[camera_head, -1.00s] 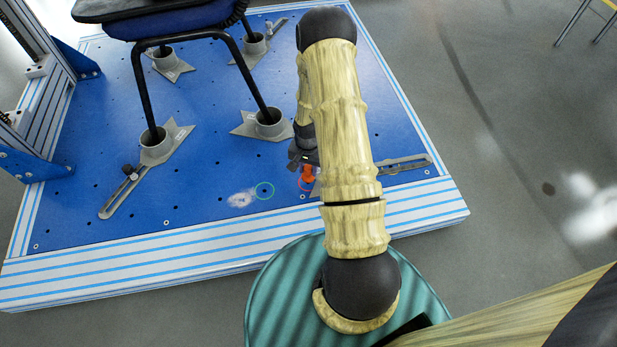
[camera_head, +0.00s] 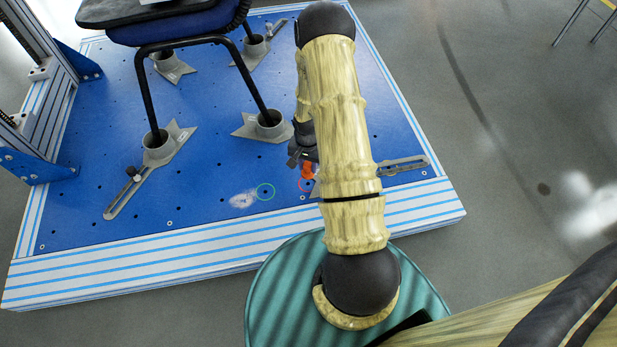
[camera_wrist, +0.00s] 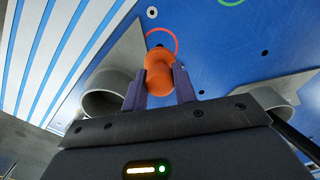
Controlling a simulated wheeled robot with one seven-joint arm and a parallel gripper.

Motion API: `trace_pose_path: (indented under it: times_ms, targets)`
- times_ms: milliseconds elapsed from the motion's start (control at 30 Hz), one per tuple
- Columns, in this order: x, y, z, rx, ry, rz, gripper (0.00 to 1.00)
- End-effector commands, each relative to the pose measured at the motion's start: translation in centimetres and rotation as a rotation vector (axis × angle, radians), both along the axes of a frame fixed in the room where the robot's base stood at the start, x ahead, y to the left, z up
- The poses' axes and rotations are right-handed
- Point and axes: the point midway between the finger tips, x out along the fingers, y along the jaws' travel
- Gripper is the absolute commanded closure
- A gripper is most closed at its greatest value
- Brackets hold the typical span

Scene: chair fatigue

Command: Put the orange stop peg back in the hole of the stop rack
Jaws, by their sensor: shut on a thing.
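The orange stop peg (camera_wrist: 159,72) is between the two dark fingers of my gripper (camera_wrist: 160,88), which is shut on it. In the head view the peg (camera_head: 308,170) shows as a small orange piece below my gripper (camera_head: 304,153), partly hidden by my arm. The peg is close to a red ring (camera_wrist: 174,36) marked on the blue plate. In the head view the ring (camera_head: 301,187) is just below the peg. I cannot tell whether the peg touches the plate. I cannot make out the stop rack in either view.
A slotted grey bracket (camera_head: 403,165) lies at right. A blue-braced frame (camera_head: 40,165) stands at left.

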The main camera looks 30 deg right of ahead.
Motion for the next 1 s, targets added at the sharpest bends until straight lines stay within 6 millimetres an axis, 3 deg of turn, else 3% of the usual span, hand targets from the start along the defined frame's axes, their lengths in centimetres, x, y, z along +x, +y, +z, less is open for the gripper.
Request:
trace_pose_path:
  times_ms: [233,733,1000]
  targets:
    - [0.0,0.0,1.9,0.0,0.0,0.001,0.92]
    - [0.0,0.1,2.5,0.0,0.0,0.006,0.92]
    - [0.2,1.3,6.4,0.0,0.0,0.069,0.92]
